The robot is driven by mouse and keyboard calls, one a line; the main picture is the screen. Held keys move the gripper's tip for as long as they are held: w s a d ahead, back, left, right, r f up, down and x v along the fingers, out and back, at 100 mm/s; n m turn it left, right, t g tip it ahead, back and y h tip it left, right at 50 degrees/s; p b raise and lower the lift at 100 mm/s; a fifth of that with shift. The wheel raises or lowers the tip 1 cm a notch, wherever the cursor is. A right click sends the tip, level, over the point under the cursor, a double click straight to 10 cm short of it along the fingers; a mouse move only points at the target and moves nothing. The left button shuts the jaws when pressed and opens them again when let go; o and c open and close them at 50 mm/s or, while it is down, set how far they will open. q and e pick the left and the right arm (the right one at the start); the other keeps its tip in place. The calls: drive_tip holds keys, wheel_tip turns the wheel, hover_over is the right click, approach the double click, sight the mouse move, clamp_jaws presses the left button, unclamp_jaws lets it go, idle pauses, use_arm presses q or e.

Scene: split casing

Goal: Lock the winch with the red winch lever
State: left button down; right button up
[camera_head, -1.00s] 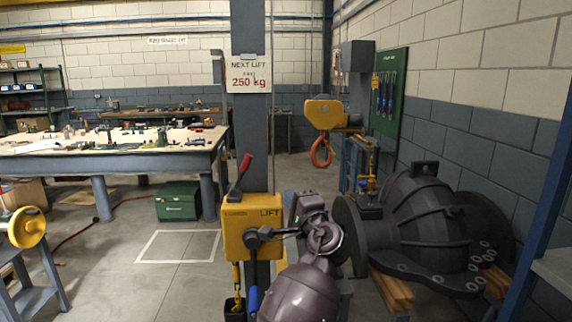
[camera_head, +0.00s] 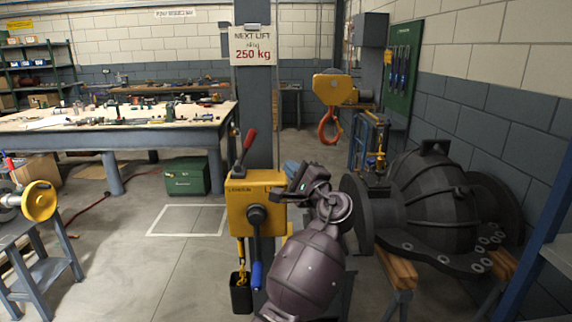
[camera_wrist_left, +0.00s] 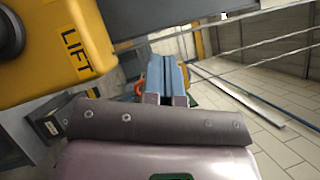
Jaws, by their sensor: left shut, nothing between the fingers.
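The yellow winch box (camera_head: 240,205) is mounted on the grey column. The red winch lever (camera_head: 248,142) rises from its top, tilted up and to the right. A dark crank with a blue handle (camera_head: 257,275) hangs down from its front. My left gripper (camera_head: 291,170) is just right of the box's upper edge, apart from the lever and partly hidden by my wrist. In the left wrist view its pale blue fingers (camera_wrist_left: 167,82) are together and empty, with the winch box (camera_wrist_left: 60,50) at upper left. The lever does not show there. My right gripper is out of view.
An orange hook (camera_head: 329,128) hangs from a yellow block behind. A large black casing (camera_head: 430,205) on wooden blocks stands at right. A yellow handwheel (camera_head: 40,201) is at far left. A small black bucket (camera_head: 241,294) hangs under the winch. The floor left of the winch is mostly clear.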

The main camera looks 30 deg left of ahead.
sight(246, 148)
use_arm(q)
drive_tip(key=x, duration=0.7)
drive_tip(key=shift+w+a+r, duration=0.1)
drive_tip(key=shift+a+r, duration=0.1)
drive_tip(key=shift+a, duration=0.1)
drive_tip(key=a, duration=0.1)
drive_tip(key=a+r+p, duration=0.1)
drive_tip(key=a, duration=0.1)
drive_tip(key=shift+s+r, duration=0.15)
drive_tip(key=shift+s, duration=0.2)
drive_tip(key=shift+s+a+r+p, duration=0.1)
drive_tip(key=shift+s+a+p, duration=0.05)
drive_tip(key=shift+a+p, duration=0.15)
drive_tip(key=shift+a, duration=0.1)
